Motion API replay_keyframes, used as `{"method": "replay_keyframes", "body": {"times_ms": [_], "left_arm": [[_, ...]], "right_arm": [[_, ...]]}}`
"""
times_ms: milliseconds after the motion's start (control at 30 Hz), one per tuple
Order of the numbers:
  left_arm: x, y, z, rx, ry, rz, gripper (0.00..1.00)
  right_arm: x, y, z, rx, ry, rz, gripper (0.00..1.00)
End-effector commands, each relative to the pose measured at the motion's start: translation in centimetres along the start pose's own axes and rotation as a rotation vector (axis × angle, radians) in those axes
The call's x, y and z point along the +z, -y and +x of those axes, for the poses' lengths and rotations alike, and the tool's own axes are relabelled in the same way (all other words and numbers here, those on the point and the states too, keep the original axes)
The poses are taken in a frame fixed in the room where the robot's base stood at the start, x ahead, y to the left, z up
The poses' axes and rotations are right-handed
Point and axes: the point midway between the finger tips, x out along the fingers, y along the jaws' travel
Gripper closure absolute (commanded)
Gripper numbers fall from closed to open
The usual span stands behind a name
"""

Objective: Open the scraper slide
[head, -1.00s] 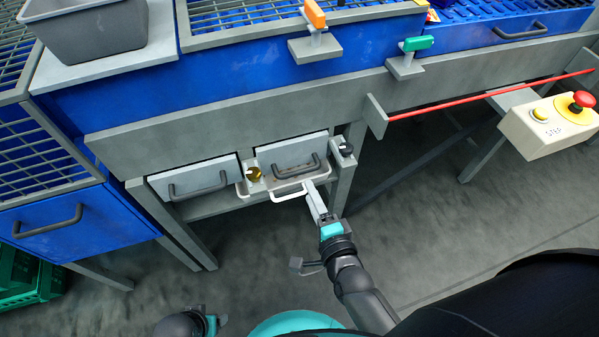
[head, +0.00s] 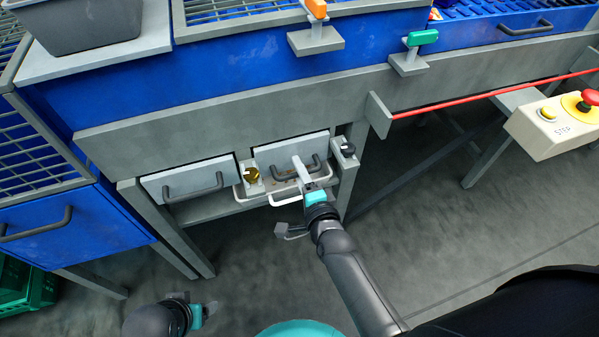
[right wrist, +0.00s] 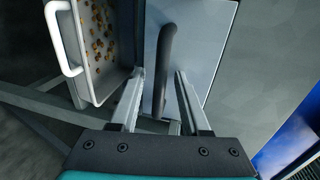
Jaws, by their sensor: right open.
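Two grey slide fronts with black bar handles sit under the grey beam, a left one (head: 185,181) and a right one (head: 272,152); I cannot tell by any label which is the scraper slide. My right gripper (head: 299,162) is at the right front's handle (head: 313,163). In the right wrist view, the open fingers (right wrist: 160,88) lie on either side of that black handle (right wrist: 166,50), with gaps visible. The right front looks closed. My left gripper (head: 205,312) is low at the bottom, far from the slides; its jaws are unclear.
A tray with a white handle (right wrist: 62,38) and small brown pieces sits just below the right front. A brass knob (head: 251,174) and a black knob (head: 348,150) flank that front. A stop-button box (head: 552,127) hangs at the right.

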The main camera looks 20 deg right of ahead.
Motion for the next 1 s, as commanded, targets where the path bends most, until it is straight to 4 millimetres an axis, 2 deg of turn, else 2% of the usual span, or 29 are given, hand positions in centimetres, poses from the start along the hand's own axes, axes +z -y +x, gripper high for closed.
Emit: {"method": "replay_keyframes", "body": {"times_ms": [133,533,1000], "left_arm": [[0.02,0.01,-0.01,0.000,0.000,0.000,0.30],[0.05,-0.03,0.01,0.000,0.001,0.000,0.30],[0.05,-0.04,0.03,0.001,0.001,0.000,0.30]], "right_arm": [[0.00,0.01,-0.01,0.000,0.000,0.000,0.53],[0.00,0.00,-0.04,0.000,0.000,0.000,0.98],[-0.02,0.01,-0.04,0.000,0.000,-0.001,1.00]]}}
